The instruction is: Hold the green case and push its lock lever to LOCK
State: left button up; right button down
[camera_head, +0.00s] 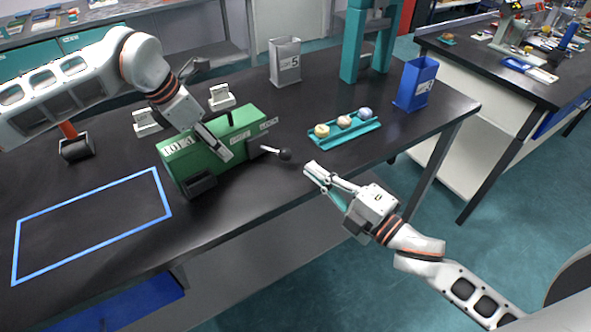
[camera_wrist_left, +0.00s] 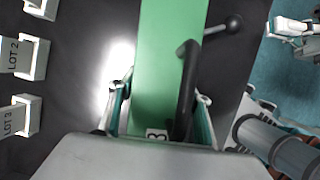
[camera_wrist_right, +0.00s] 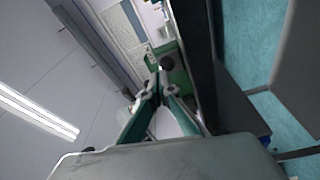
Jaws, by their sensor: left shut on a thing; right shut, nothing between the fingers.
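The green case (camera_head: 235,146) sits on the black bench with number and word labels on its front. Its lock lever, a thin rod with a dark ball knob (camera_head: 285,155), sticks out to the right from the case's right end. The lever knob also shows in the left wrist view (camera_wrist_left: 234,23). My left gripper (camera_head: 222,146) is over the case and shut on it, with a finger on each side in the left wrist view. My right gripper (camera_head: 315,172) is shut and empty, in front of the bench edge, a little right of and below the knob, apart from it.
A teal tray (camera_head: 352,137) with three round samples lies right of the lever. A grey bin (camera_head: 285,62) and a blue bin (camera_head: 416,84) stand farther back. Small white lot holders (camera_head: 221,97) stand behind the case. A blue taped rectangle (camera_head: 90,191) at left is empty.

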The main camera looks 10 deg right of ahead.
pick_arm(q)
jog(key=shift+a+f, duration=0.1)
jog(key=shift+c, duration=0.2)
pick_arm(e)
jog(key=shift+s+d+f, duration=0.1)
jog(key=shift+s+d, duration=0.05)
jog(key=shift+d, duration=0.8)
jog(key=shift+s+d, duration=0.15)
jog(key=shift+d, duration=0.8)
pick_arm(q)
jog(key=o, duration=1.6)
jog(key=shift+w, duration=0.1)
jog(key=shift+c, duration=0.2)
